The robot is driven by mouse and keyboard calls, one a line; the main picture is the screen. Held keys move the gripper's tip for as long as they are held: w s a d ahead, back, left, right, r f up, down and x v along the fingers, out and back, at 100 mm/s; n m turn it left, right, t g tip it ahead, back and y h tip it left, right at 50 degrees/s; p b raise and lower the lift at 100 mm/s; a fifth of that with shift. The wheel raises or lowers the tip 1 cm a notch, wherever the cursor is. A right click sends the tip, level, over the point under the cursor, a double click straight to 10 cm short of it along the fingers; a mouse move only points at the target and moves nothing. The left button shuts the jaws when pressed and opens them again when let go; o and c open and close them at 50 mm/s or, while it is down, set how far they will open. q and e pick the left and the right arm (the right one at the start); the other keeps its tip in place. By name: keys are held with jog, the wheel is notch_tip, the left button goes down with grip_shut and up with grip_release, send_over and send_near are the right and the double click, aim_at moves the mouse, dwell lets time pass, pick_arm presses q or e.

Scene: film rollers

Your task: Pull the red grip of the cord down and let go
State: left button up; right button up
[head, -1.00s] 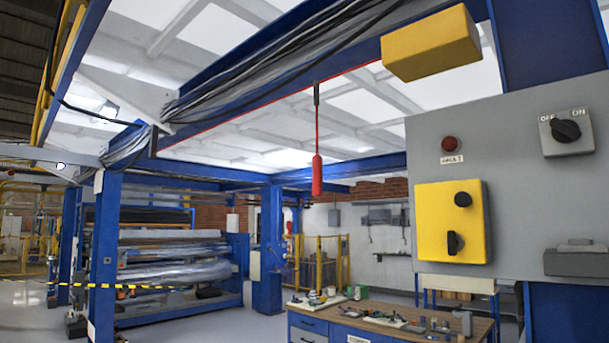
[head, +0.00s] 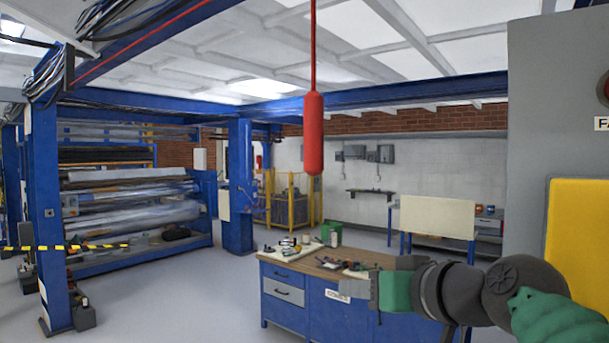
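The red grip (head: 313,133) hangs upright at the end of a thin red cord (head: 313,45) near the middle of the head view. My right arm reaches in from the lower right. My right gripper (head: 358,288) is below the grip and a little to its right in the picture, apart from it. It is seen from the side, so its finger opening cannot be made out. Nothing shows in it. My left gripper is not in view. The cord's upper end is out of the picture.
A grey control panel (head: 535,150) with a yellow box (head: 578,235) stands close at the right. A blue workbench (head: 340,313) with small tools on top is beyond my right gripper. Blue frame posts and wrapped rolls (head: 135,205) are at the left. The space around the grip looks clear.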

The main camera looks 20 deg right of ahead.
aim_at(305, 135)
jog(key=s+a+r+n+t+y+p, duration=0.15)
jog(key=s+r, duration=0.25)
jog(key=r, duration=0.8)
jog(key=s+a+r+n+t+y+p, duration=0.1)
jog(key=s+a+r+n+t+p, duration=0.2)
jog(key=r, duration=0.9)
jog(key=shift+m+g, duration=0.45)
jog(key=shift+m, duration=0.1)
jog(key=p+x, duration=0.4)
jog(key=p, duration=0.1)
jog(key=r+p+x, duration=0.1)
jog(key=p+x, duration=0.2)
jog(key=shift+w+d, duration=0.1)
jog(key=shift+d, duration=0.2)
jog(key=f+p+x, duration=0.1)
jog(key=p+x, duration=0.2)
jog(key=x, duration=0.5)
jog(key=shift+w+a+p, duration=0.25)
jog(key=shift+p, duration=0.15)
jog(key=shift+s+d+f, duration=0.1)
jog(key=shift+s+d, duration=0.05)
jog(key=shift+c, duration=0.7)
grip_shut()
